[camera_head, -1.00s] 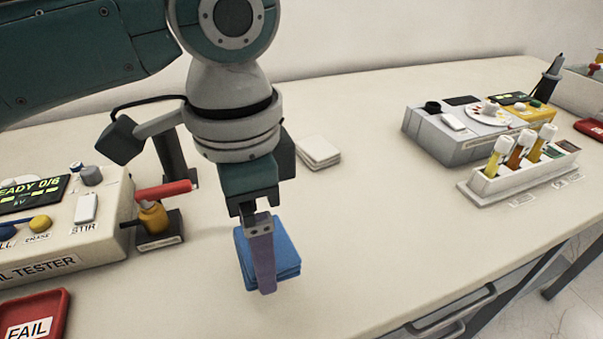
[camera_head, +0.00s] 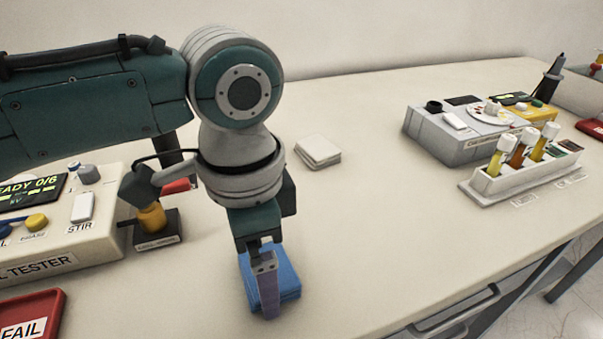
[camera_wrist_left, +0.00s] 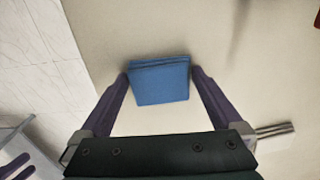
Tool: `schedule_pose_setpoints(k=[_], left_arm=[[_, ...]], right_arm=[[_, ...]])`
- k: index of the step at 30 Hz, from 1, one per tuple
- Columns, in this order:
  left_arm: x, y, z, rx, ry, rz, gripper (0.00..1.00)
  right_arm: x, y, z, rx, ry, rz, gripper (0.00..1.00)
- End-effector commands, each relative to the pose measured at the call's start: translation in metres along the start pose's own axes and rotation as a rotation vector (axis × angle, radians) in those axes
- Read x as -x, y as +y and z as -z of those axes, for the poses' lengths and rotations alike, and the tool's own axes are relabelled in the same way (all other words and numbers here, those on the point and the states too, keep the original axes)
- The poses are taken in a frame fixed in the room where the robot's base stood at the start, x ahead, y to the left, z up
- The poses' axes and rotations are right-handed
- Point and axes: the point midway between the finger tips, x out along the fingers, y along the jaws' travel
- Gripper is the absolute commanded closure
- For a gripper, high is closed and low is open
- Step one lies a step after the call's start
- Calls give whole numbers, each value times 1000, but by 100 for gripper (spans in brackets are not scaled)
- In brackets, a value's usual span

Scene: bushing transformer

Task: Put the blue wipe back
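The blue wipe (camera_head: 285,275) is a folded, layered blue pad at the front middle of the bench, partly hidden behind a finger of my left gripper (camera_head: 268,285). In the left wrist view the blue wipe (camera_wrist_left: 160,82) sits between the two purple fingertips of my left gripper (camera_wrist_left: 160,78), which press against its sides. I cannot tell whether the wipe touches the bench top. Purple finger-like parts, apparently my right gripper (camera_wrist_left: 17,167), show cut off at the lower left of the wrist view; their opening is unclear.
A white wipe stack (camera_head: 318,151) lies farther back. The tester (camera_head: 60,235) and a red FAIL tray (camera_head: 45,305) stand left. A grey device (camera_head: 455,135) and a vial rack (camera_head: 500,178) stand right. The bench between is clear.

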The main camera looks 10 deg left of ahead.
Motion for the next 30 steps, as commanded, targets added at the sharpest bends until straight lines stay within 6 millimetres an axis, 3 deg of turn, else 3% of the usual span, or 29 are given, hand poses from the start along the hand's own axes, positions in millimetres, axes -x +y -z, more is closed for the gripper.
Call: schedule_pose_setpoints(k=[5, 15, 21, 30], left_arm=[[10, 0, 1, 0, 2, 0, 0], [83, -1, 1, -1, 5, 2, 0], [114, -1, 1, 0, 3, 0, 0], [119, 6, 2, -1, 14, -9, 0]], right_arm=[[3, 0, 1, 0, -1, 0, 50], [16, 0, 5, 0, -1, 0, 50], [20, 1, 6, 1, -2, 0, 50], [20, 2, 6, 4, -2, -3, 50]])
